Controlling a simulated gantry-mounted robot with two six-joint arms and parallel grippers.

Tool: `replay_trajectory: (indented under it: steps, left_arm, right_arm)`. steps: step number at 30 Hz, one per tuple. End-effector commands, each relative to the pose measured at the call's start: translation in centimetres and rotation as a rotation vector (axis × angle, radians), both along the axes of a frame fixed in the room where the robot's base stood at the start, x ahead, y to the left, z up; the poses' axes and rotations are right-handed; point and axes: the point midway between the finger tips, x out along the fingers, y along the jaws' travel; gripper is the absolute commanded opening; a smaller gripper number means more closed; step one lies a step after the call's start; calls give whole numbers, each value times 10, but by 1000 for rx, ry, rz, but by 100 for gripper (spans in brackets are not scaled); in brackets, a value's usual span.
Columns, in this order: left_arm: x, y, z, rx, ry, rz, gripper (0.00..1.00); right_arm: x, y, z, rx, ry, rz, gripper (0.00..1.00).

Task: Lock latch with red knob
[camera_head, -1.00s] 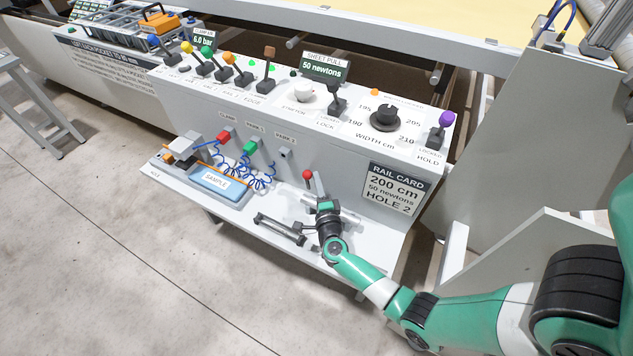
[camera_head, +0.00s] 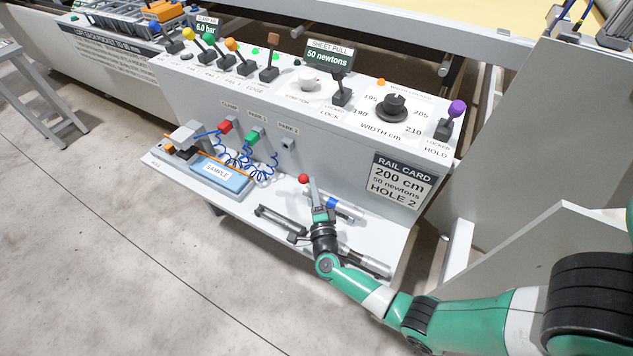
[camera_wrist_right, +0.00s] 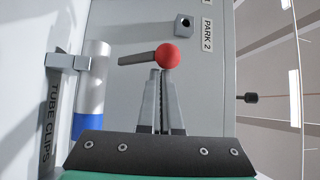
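A red ball knob (camera_head: 304,178) shows at the fingertips of my right gripper (camera_head: 310,190), in front of the lower panel. In the right wrist view the knob (camera_wrist_right: 168,55) has a short dark shaft (camera_wrist_right: 137,58) running to the left, ending bluntly just short of the silver tube. The fingers of my right gripper (camera_wrist_right: 161,72) are close together, with only a thin gap. Their tips meet the near side of the knob, and the exact contact is hidden. My left gripper is not in view.
Silver tubes (camera_head: 370,262) lie on the shelf around my right wrist. A blue sample tray (camera_head: 222,179) and coiled hoses are to the left. The Park 2 socket (camera_head: 289,144) is empty. Control levers and a width dial (camera_head: 391,106) stand on the console top.

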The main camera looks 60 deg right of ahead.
Motion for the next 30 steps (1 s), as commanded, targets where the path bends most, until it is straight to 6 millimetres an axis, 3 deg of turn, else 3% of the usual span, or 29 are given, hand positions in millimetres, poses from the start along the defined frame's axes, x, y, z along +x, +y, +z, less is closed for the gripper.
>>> replay_trajectory:
  steps: [30]
  left_arm:
    - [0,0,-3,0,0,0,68]
  right_arm:
    - [1,8,-10,1,1,1,0]
